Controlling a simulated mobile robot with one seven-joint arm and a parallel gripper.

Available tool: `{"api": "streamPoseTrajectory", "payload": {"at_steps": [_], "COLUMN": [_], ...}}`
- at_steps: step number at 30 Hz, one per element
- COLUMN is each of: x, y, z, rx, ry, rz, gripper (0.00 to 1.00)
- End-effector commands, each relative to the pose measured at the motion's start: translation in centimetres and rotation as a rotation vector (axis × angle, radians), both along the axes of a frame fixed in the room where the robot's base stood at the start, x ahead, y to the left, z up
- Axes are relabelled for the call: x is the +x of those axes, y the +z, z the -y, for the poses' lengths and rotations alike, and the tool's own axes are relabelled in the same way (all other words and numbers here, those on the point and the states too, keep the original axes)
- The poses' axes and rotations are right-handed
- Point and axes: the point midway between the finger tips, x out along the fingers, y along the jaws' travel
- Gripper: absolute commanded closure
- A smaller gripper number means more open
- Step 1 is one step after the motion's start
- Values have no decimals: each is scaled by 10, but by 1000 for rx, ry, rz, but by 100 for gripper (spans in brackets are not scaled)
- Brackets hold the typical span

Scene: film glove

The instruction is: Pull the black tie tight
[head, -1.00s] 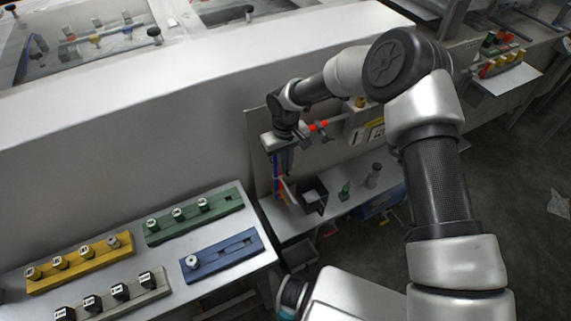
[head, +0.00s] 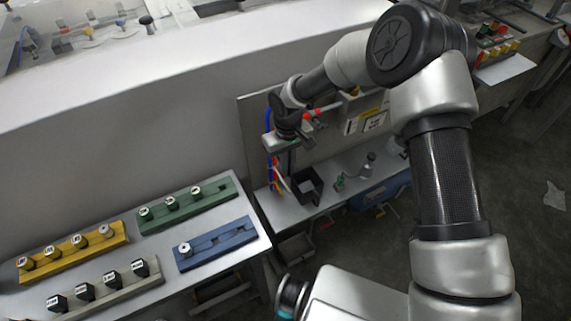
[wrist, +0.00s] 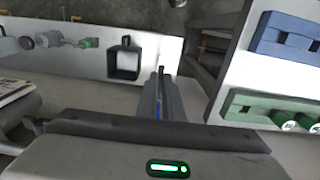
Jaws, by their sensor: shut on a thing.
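My gripper (head: 287,168) points down at the left end of the narrow bench, beside blue, red and white cables (head: 276,178). In the wrist view, its fingers (wrist: 161,92) are close together on a thin dark strip (wrist: 161,72), which looks like the black tie's tail. A bit of blue cable (wrist: 157,112) shows by the fingers. The tie is too small to make out in the head view. Its loop and head are hidden, so I cannot tell how tightly it sits round the cables.
An open black box (head: 308,186) stands just right of my gripper; it also shows in the wrist view (wrist: 124,62). Green and grey fittings (head: 340,183) stand further right. At left, a table carries green (head: 215,197), blue (head: 215,243) and yellow racks (head: 75,252). A panel rises behind the bench.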

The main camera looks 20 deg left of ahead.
Motion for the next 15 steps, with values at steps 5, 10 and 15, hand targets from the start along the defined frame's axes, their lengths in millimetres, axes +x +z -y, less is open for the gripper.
{"api": "streamPoseTrajectory", "payload": {"at_steps": [5,10,15], "x": [-1,-1,-1], "y": [1,1,1], "z": [0,0,0], "rx": [-2,-2,-2], "ry": [0,0,0], "rz": [-1,-1,-1], "gripper": [100,76,73]}}
